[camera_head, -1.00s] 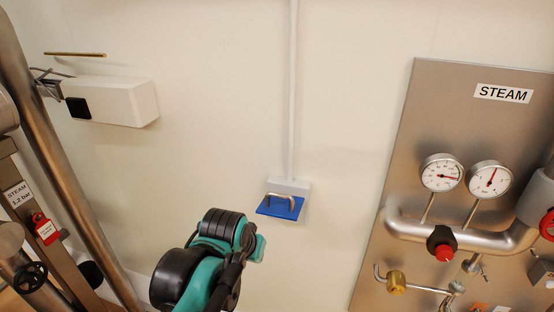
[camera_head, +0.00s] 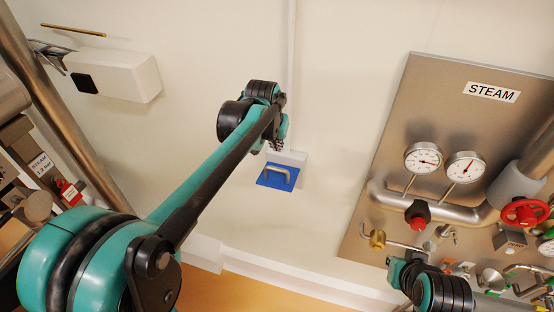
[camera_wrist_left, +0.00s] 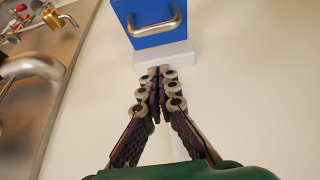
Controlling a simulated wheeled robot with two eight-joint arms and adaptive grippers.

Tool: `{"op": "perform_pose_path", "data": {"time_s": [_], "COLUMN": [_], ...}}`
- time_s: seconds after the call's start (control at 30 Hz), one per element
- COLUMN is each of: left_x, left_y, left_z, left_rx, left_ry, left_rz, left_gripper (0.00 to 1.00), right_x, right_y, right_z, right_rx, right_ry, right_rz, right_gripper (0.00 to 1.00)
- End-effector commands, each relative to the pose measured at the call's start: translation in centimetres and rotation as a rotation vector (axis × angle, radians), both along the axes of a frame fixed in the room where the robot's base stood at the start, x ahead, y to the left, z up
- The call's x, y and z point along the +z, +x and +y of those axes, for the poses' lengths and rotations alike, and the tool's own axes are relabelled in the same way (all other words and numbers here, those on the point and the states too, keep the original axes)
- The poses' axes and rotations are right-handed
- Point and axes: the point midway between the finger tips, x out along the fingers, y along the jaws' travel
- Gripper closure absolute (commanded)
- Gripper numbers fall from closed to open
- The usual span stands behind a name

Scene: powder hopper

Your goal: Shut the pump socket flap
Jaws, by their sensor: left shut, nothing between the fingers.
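The pump socket is a small pale box (camera_head: 291,157) on the wall at the foot of a thin vertical conduit. Its blue flap (camera_head: 272,184) carries a bent metal handle (camera_head: 284,171) and juts out from the box. My left gripper (camera_head: 278,148) is at the top edge of the box, its fingers mostly hidden by the wrist. In the left wrist view the closed, empty fingertips (camera_wrist_left: 160,70) point at the pale box (camera_wrist_left: 168,54), with the blue flap (camera_wrist_left: 150,14) beyond it. I cannot tell whether they touch the box. My right gripper does not show.
A steel steam panel (camera_head: 425,130) with gauges, valves and pipes fills the right. A white wall box (camera_head: 125,75) and a steel pipe (camera_head: 60,125) are at the left. The wall around the socket is clear. My right arm shows at the lower right.

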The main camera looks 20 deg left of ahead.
Motion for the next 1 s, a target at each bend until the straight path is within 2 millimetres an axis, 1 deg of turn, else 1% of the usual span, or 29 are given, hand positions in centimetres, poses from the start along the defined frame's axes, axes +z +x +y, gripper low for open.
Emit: {"op": "perform_pose_path", "data": {"time_s": [0.03,0.17,0.3,0.4,0.6,1.0], "left_x": [-1.0,-3.4,-5.4,-6.4,-7.2,-7.3], "left_y": [0.5,1.6,0.8,0.5,0.2,0.0], "left_z": [0.0,-0.1,0.0,0.0,0.0,0.0], "left_rx": [0.000,0.000,0.000,0.000,0.000,0.000], "left_ry": [0.000,0.000,0.000,0.000,0.000,0.000], "left_rz": [0.000,0.000,0.000,0.000,0.000,-0.009], "left_gripper": [1.00,1.00,1.00,1.00,1.00,1.00], "right_x": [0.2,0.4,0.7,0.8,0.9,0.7], "right_y": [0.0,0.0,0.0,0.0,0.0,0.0], "right_z": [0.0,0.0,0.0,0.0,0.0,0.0], "right_rx": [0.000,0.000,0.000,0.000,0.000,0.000], "right_ry": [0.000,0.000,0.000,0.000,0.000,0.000], "right_rz": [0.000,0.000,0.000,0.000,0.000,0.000], "right_gripper": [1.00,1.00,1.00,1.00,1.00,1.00]}}
